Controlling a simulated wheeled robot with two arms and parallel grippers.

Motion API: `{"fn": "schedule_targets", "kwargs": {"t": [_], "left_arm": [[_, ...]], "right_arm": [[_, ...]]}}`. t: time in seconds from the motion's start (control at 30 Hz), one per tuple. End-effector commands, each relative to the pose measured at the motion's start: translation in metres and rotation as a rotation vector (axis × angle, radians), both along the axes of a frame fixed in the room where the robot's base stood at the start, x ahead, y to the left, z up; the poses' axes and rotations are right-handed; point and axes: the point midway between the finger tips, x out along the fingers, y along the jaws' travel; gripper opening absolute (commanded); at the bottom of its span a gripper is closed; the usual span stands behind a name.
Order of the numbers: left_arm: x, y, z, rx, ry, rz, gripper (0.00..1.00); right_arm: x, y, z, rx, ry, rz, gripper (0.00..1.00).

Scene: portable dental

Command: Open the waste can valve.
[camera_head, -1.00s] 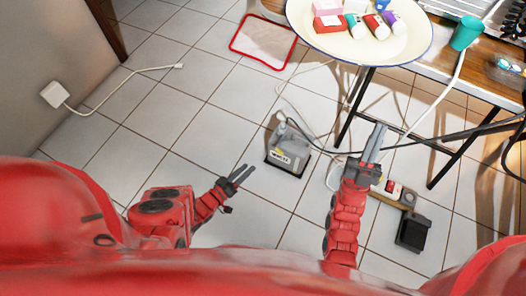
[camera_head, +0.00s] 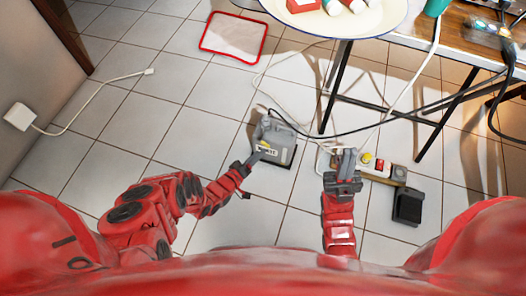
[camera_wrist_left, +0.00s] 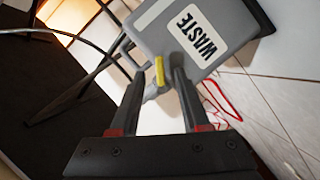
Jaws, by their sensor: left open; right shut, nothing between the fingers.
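The grey waste can (camera_head: 270,131) stands on the tiled floor, with a white "WASTE" label (camera_wrist_left: 197,40) on its side. Its yellow valve handle (camera_wrist_left: 159,72) shows in the left wrist view, on a grey spout at the can's edge. My left gripper (camera_head: 252,160) is right at the can's near left side. In the left wrist view its open fingers (camera_wrist_left: 157,75) stand either side of the yellow handle; I cannot tell whether they touch it. My right gripper (camera_head: 347,156) is shut and empty, to the right of the can.
A power strip (camera_head: 396,174) and a black box (camera_head: 408,205) lie on the floor at right. Cables run behind the can. A table with a round tray (camera_head: 385,20) stands behind, its thin black legs reaching the floor. A red-rimmed mat (camera_head: 233,37) lies at the back.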

Motion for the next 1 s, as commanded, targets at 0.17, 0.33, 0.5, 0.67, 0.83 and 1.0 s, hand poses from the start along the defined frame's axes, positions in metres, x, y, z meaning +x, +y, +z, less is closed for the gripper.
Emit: {"fn": "schedule_targets", "kwargs": {"t": [0.17, 0.33, 0.5, 0.67, 0.83, 1.0], "left_arm": [[0.021, -0.016, -0.009, -0.001, -0.002, 0.000, 0.46], [0.031, -0.022, -0.008, 0.000, -0.003, 0.002, 0.46], [0.031, -0.022, -0.008, 0.000, -0.001, 0.002, 0.46], [0.031, -0.022, -0.008, 0.000, -0.001, 0.002, 0.35], [0.031, -0.022, -0.008, 0.000, -0.001, 0.002, 0.05], [0.031, -0.022, -0.008, 0.000, -0.001, 0.002, 0.00]], "right_arm": [[-0.001, 0.001, -0.012, -0.019, -0.009, 0.003, 0.00], [-0.001, 0.002, -0.014, -0.028, -0.012, 0.004, 0.00], [-0.001, 0.002, -0.013, -0.028, -0.012, 0.004, 0.00], [-0.001, 0.002, -0.013, -0.028, -0.012, 0.004, 0.00], [-0.001, 0.002, -0.013, -0.028, -0.012, 0.004, 0.00], [-0.001, 0.002, -0.013, -0.028, -0.012, 0.004, 0.00]]}}
